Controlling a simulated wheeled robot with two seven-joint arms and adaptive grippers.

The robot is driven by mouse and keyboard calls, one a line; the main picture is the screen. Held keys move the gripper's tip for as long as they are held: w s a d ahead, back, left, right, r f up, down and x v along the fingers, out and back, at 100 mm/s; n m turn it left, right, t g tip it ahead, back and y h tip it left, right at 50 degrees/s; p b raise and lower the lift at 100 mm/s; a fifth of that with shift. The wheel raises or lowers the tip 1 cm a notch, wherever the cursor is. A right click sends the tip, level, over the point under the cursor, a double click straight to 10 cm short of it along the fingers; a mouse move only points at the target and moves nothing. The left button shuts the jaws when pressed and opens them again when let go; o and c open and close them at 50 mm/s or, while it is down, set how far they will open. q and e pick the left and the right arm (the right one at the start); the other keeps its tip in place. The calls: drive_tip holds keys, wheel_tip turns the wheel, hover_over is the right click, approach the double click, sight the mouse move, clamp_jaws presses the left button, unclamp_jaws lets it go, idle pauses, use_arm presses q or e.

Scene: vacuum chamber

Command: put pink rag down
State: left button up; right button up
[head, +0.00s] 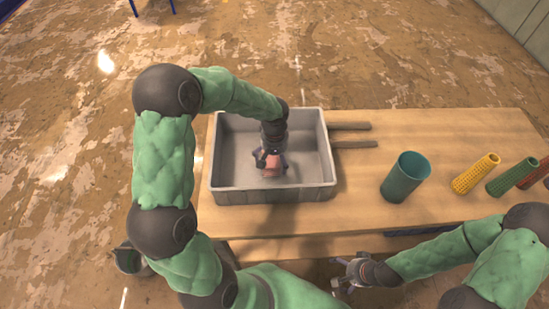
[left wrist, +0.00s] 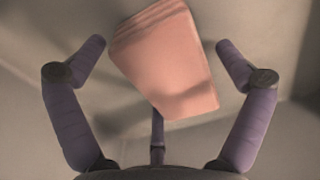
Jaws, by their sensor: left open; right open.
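The pink rag (head: 273,168) lies in the grey bin (head: 238,197) on the table. My left gripper (head: 268,160) reaches down into the bin from above and partly covers the rag. In the left wrist view the folded rag (left wrist: 165,60) shows between the spread fingers of the left gripper (left wrist: 162,48), with gaps at both sides. The left gripper is open. Whether the rag rests fully on the bin floor is hard to tell. My right gripper (head: 347,275) is open and empty, low in front of the table's near edge.
On the wooden table (head: 440,130), a teal cup (head: 405,177) stands right of the bin. Yellow (head: 476,173), green (head: 512,176) and red textured cylinders (head: 535,174) are further right. The table's back right is clear.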

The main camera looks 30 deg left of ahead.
sight(274, 157)
use_arm(q)
drive_tip(key=shift+r, duration=0.1)
drive_tip(key=shift+r+p, duration=0.3)
drive_tip(key=shift+r, duration=0.05)
wheel_tip(274, 157, up, 11)
drive_tip(key=p, duration=0.3)
drive_tip(key=shift+r+p, duration=0.2)
drive_tip(key=shift+p, duration=0.1)
drive_tip(key=shift+f, duration=0.1)
